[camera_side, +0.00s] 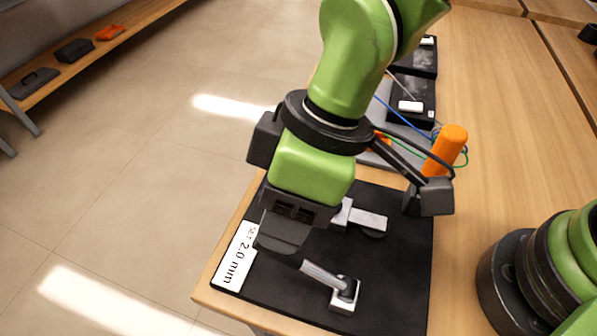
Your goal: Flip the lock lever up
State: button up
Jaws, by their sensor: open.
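The lock lever (322,276) is a short silver bar slanting up to the left from a small white and metal base block (345,295). It sits on a black mat (395,290) at the table corner. My gripper (283,246) is open, with its dark fingers pointing down at the lever's upper left end. The fingers hide that end, and I cannot tell whether they touch it. A second silver and white bar-shaped fitting (366,218) lies on the mat behind the gripper.
A white label reading 2.0 mm (236,258) lies along the mat's left edge. An orange cylinder (446,148) with cables stands at the right of my wrist. Black boxes (412,100) sit farther back. Bare wooden table (500,150) lies to the right.

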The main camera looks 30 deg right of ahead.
aim_at(305, 266)
jog(key=v, duration=0.5)
jog(key=a+f+h, duration=0.1)
jog(key=f, duration=0.2)
jog(key=a+f+g, duration=0.1)
jog(key=f, duration=0.3)
jog(key=s+a+f+g+h, duration=0.1)
jog(key=f, duration=0.2)
jog(key=shift+a+f+h, duration=0.15)
jog(key=shift+a+h, duration=0.15)
jog(key=shift+a, duration=0.05)
jog(key=shift+w, duration=0.1)
jog(key=shift+c, duration=0.2)
grip_shut()
